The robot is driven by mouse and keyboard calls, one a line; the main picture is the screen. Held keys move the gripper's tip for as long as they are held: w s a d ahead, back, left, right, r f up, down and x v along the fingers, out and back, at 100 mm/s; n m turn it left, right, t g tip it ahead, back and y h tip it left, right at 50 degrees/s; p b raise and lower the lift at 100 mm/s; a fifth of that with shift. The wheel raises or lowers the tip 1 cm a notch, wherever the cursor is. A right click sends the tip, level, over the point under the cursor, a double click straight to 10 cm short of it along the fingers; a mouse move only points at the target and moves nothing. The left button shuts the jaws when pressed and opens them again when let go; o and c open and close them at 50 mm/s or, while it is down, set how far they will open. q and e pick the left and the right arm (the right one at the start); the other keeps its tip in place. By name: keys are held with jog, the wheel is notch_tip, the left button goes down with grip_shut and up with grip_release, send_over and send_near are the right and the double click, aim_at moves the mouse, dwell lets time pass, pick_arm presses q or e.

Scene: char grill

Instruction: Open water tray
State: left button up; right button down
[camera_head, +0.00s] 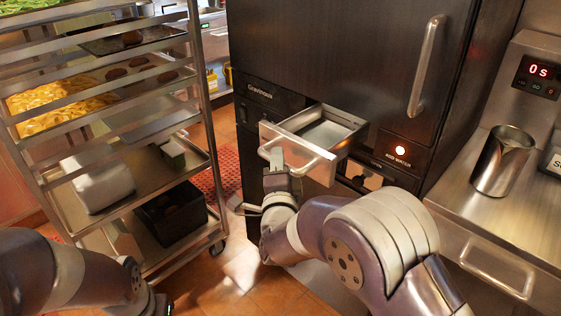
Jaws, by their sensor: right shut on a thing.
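The water tray (340,122) is a metal drawer in the front of the dark grill cabinet (330,50). It stands pulled out from the cabinet, and its inside shows from above. A bar handle (316,162) runs across its front. My right gripper (276,166) is at the left end of this handle and is shut on it. My right arm comes up from the bottom right. My left arm shows at the bottom left, and its gripper is outside the picture or hidden.
A wheeled metal rack (207,130) with several trays stands at the left. A steel counter (500,215) with a metal pitcher (503,160) is at the right. Tiled floor shows between rack and cabinet.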

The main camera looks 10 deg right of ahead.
jog(key=c, duration=1.1)
grip_release()
jog(key=s, duration=0.4)
jog(key=s+a+f, duration=0.1)
jog(key=s, duration=0.7)
jog(key=shift+s+a+f+b, duration=0.2)
jog(key=shift+f+b, duration=0.2)
